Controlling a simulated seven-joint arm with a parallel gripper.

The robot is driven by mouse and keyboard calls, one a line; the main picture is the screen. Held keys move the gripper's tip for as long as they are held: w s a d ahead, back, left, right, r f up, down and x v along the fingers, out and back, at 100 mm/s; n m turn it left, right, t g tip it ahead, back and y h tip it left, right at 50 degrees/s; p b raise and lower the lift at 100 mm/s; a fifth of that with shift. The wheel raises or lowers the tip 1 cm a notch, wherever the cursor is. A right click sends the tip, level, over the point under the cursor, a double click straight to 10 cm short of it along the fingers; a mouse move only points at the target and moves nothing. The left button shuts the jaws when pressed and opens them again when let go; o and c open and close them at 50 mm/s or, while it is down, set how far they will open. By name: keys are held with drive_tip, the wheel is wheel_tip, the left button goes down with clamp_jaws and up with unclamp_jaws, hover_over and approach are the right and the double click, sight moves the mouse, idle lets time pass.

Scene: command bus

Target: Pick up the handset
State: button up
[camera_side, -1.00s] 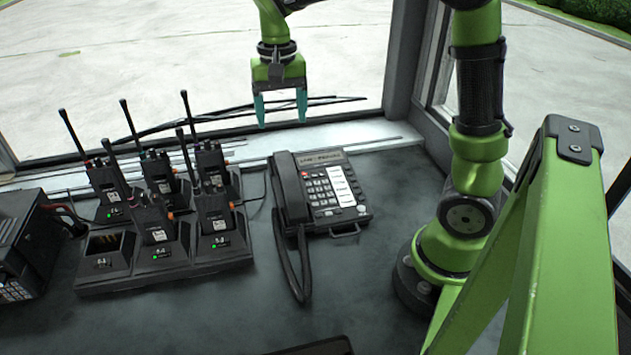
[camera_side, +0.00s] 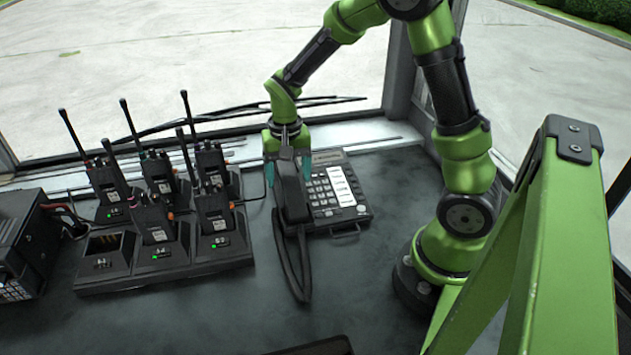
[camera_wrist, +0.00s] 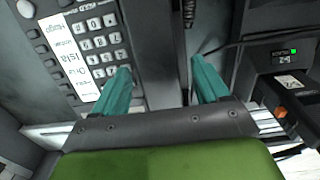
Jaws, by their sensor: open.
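The handset (camera_side: 292,200) is dark grey and rests lengthwise on the left side of the desk phone (camera_side: 335,190). Its coiled cord (camera_side: 293,265) loops down over the desk. My gripper (camera_side: 288,172) is open over the handset's far end, with one teal finger on each side of it. In the wrist view, the handset (camera_wrist: 155,45) runs between the fingers of my gripper (camera_wrist: 163,85), one finger by the keypad (camera_wrist: 100,40) and the other over the bare side. Contact with the handset cannot be told. The handset's far end is hidden by my gripper.
A charger rack (camera_side: 160,260) with several upright radios and tall antennas stands to the left of the phone. A black box unit (camera_side: 28,245) sits at the far left. The window ledge (camera_side: 370,140) lies behind.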

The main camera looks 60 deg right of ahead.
drive_tip(key=shift+f, duration=0.4)
drive_tip(key=shift+c, duration=0.4)
